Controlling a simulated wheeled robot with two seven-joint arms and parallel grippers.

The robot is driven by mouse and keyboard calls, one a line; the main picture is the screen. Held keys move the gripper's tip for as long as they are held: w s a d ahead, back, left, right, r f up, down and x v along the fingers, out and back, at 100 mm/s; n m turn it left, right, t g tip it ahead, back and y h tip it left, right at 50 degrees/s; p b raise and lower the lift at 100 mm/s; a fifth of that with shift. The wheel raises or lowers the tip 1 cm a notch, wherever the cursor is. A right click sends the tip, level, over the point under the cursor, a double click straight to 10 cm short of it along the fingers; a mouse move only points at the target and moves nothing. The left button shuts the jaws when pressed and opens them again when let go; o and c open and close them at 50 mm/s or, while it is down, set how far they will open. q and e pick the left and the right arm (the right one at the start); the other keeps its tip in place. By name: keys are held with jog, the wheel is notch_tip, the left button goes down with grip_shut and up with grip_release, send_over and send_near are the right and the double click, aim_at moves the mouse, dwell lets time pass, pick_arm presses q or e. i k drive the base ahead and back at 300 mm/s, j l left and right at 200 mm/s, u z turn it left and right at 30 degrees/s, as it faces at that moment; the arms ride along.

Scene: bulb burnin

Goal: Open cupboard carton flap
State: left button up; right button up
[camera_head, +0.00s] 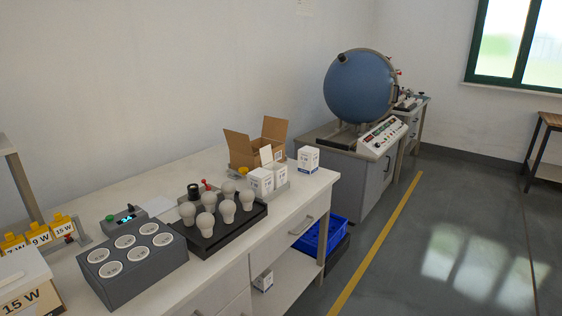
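A small white carton (263,281) with dark print stands on the open lower shelf (285,271) under the workbench. It may be the cupboard carton, but it is small and its flap cannot be made out. On the bench top, a brown cardboard box (241,157) stands with its flaps spread open. Small white cartons stand in front of it, and one of them (261,181) has a raised flap. Another white carton (308,160) stands by the bench's far right corner. Neither of my grippers is in view.
The bench (150,186) also holds a black tray (222,238) of white bulbs, a grey block (134,272) with round sockets, and a 15 W carton (22,285). A blue crate (322,236) is under the bench's far end. Beyond is a blue sphere (358,87).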

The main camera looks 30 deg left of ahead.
aim_at(259, 173)
jog(key=i, duration=2.25)
jog(key=i+l+u, duration=0.1)
jog(key=i+u, duration=0.15)
jog(key=i, duration=0.3)
jog(key=i+l+u, duration=0.25)
jog(key=i, duration=0.25)
jog(key=i+l+u, duration=0.2)
jog(key=i, duration=0.35)
